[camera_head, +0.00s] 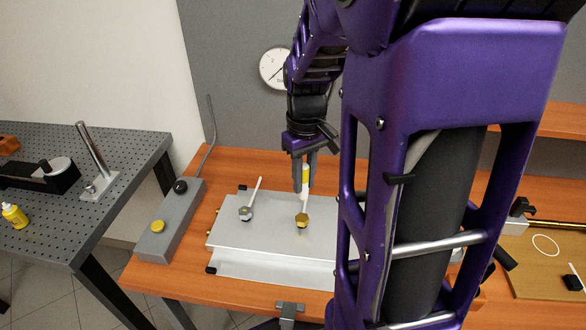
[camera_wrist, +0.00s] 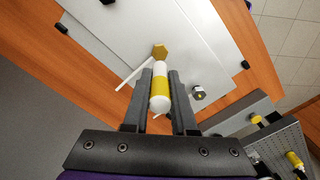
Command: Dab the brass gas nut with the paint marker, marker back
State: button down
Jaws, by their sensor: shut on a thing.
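My gripper (camera_head: 304,188) is shut on the paint marker (camera_head: 306,178), a white tube with a yellow band, held roughly upright; the marker also shows between the fingers in the wrist view (camera_wrist: 160,92). The brass gas nut (camera_head: 302,222) sits on the metal plate right below the marker, with a white stick-like lever by it. In the wrist view the brass nut (camera_wrist: 160,51) lies just beyond the marker's far end. Whether the two touch, I cannot tell.
A silver nut (camera_head: 246,214) with a white lever stands left on the plate (camera_head: 270,265). A grey box (camera_head: 170,225) with a yellow button lies further left. A tan board (camera_head: 530,275) with a white circle is at right. My arm hides the bench's middle right.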

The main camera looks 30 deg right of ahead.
aim_at(304, 191)
jog(key=shift+f, duration=0.15)
jog(key=shift+f+b, duration=1.65)
jog(key=shift+f, duration=0.5)
jog(key=shift+f+b, duration=0.4)
jog(key=shift+f, duration=0.15)
jog(key=shift+f, duration=0.2)
notch_tip(304, 191, up, 6)
jog(key=p, duration=0.4)
jog(key=shift+r, duration=0.1)
